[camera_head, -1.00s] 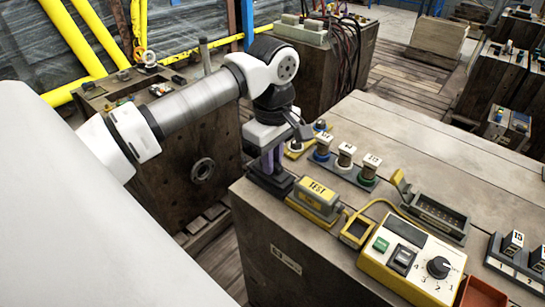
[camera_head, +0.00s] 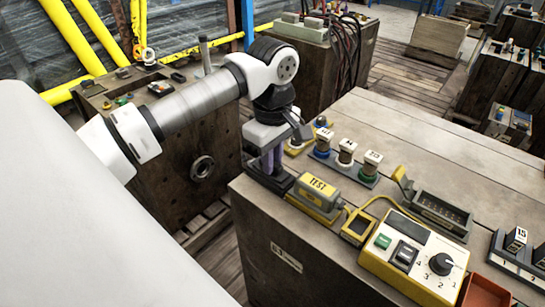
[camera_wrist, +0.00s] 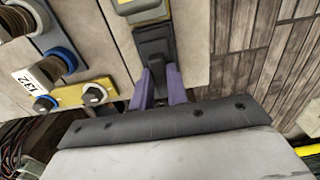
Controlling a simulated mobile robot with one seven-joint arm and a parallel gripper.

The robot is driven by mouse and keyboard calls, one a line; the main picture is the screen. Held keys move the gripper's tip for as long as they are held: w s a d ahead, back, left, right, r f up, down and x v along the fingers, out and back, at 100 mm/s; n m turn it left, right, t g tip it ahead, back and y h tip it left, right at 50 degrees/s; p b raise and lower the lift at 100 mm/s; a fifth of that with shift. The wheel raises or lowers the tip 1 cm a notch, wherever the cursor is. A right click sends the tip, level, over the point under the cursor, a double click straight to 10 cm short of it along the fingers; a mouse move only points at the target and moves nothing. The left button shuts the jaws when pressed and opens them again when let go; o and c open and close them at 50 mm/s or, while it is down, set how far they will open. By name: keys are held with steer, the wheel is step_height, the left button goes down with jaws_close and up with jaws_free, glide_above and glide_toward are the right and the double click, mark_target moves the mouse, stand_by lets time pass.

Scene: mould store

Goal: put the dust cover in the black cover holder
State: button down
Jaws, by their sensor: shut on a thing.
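My gripper (camera_head: 268,162) points down at the near left corner of the wooden bench top, its purple fingers astride a dark piece. In the wrist view my gripper (camera_wrist: 162,88) is shut on this piece, which I take for the dust cover (camera_wrist: 158,72). The black cover holder (camera_head: 262,180) appears as a dark block directly below the fingers; in the wrist view the holder (camera_wrist: 154,36) reaches away beyond them. Cover and holder are both dark and overlap, so I cannot tell whether the cover is seated or just above it. The fingers hide much of the cover.
A yellow-and-grey TEST unit (camera_head: 316,196) stands close to the right of the holder. Behind it is a row of white-labelled plugs (camera_head: 346,152). A yellow control box (camera_head: 412,255) and a grey counter box (camera_head: 441,214) stand farther right. The bench's back is clear.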

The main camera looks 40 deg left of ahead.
steer(key=c, duration=1.3)
jaws_free()
steer(key=shift+o, duration=0.3)
steer(key=o, duration=0.3)
steer(key=shift+o, duration=0.2)
steer(key=shift+r+p, duration=2.55)
steer(key=shift+r, duration=1.25)
